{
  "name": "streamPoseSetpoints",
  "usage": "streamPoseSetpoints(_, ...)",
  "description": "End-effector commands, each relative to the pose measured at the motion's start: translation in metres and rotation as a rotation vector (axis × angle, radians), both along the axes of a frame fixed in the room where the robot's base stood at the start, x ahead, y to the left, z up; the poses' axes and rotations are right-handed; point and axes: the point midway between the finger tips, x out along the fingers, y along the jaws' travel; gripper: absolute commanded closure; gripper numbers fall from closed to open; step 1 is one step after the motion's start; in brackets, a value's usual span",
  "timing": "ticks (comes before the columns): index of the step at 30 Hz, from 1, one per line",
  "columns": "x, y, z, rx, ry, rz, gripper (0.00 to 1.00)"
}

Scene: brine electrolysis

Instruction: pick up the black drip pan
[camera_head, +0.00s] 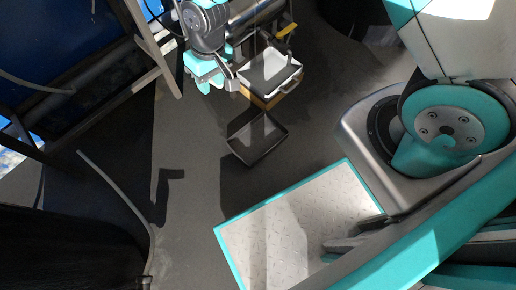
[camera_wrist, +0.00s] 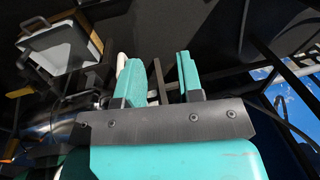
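The black drip pan (camera_head: 257,138), a shallow, dark rectangular pan with a thin raised rim, appears to lie on the grey floor in the middle of the head view. It looks empty. I cannot make it out in the wrist view. My gripper (camera_head: 206,76) shows teal fingers up and left of the pan in the head view, apart from it. In the wrist view my gripper (camera_wrist: 160,82) has its two teal fingers spread, with a clear gap between them. Nothing is held; a dark bar shows in the background through the gap.
Dark frames and blue panels (camera_head: 45,40) stand at left.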

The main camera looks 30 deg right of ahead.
Motion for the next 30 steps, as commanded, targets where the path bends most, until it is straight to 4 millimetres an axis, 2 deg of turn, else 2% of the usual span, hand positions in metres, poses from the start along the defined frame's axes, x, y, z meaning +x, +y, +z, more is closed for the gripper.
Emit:
streamPoseSetpoints(1,-0.001,-0.001,-0.075,-0.026,0.01,-0.007,0.66)
streamPoseSetpoints(3,-0.001,-0.003,-0.136,-0.054,0.008,-0.018,0.66)
streamPoseSetpoints(6,-0.005,-0.008,-0.21,-0.091,0.004,-0.03,0.66)
streamPoseSetpoints(9,-0.011,-0.013,-0.263,-0.118,-0.004,-0.034,0.66)
streamPoseSetpoints(12,-0.015,-0.018,-0.296,-0.136,-0.009,-0.037,0.66)
streamPoseSetpoints(20,-0.018,-0.021,-0.342,-0.148,-0.012,-0.038,0.66)
streamPoseSetpoints(27,-0.018,-0.021,-0.399,-0.147,-0.011,-0.038,0.66)
streamPoseSetpoints(30,-0.018,-0.021,-0.417,-0.147,-0.011,-0.038,0.66)
